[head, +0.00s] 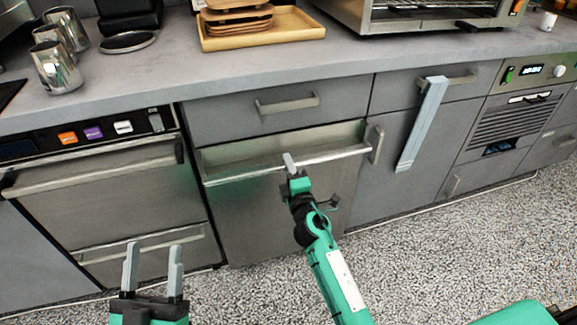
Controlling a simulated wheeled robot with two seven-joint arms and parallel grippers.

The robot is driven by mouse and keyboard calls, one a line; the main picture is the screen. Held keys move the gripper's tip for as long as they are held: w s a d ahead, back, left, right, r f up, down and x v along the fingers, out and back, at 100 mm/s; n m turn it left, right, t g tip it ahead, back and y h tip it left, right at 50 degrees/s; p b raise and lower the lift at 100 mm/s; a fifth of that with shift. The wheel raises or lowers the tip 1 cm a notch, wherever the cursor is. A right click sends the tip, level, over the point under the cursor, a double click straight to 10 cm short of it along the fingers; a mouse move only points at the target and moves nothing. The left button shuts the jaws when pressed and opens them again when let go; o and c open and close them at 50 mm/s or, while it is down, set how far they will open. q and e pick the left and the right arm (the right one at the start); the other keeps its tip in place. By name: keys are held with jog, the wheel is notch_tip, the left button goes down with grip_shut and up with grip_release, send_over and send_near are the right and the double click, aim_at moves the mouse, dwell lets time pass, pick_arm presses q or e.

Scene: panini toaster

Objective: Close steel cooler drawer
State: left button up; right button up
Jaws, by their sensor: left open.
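The steel cooler drawer (265,215) is in the middle of the head view, below a grey counter drawer. It is pulled out part way, and a strip of its inside shows behind its top rim. My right gripper (289,161) is at the middle of that rim, its fingertips overlapping the rim in the picture. I cannot tell whether it touches the rim, and its fingers line up so their gap is hidden. My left gripper (153,264) is open and empty at the lower left, in front of the steel appliance.
A steel appliance (110,190) with coloured buttons stands left of the drawer. A grey cabinet (385,140) with a towel (422,125) on its handle is to the right. The countertop (170,75) above carries metal jugs, a wooden tray and a toaster.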

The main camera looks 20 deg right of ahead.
aim_at(282, 150)
grip_shut()
jog(key=shift+w, duration=0.1)
jog(key=shift+w, duration=0.2)
jog(key=w+b, duration=0.1)
jog(key=w, duration=0.2)
jog(key=shift+w+f, duration=0.1)
jog(key=shift+w, duration=0.05)
pick_arm(q)
jog(key=shift+s+a+r+t, duration=0.2)
jog(key=shift+r+t, duration=0.2)
jog(key=shift+r, duration=0.15)
jog(key=shift+s+a+r+t, duration=0.25)
jog(key=shift+r+t, duration=0.15)
jog(key=shift+r, duration=0.1)
jog(key=shift+s+a+r+t, duration=0.2)
jog(key=shift+r+t, duration=0.2)
jog(key=shift+r, duration=0.15)
pick_arm(e)
jog(key=shift+o, duration=0.4)
grip_release()
jog(key=shift+a, duration=0.1)
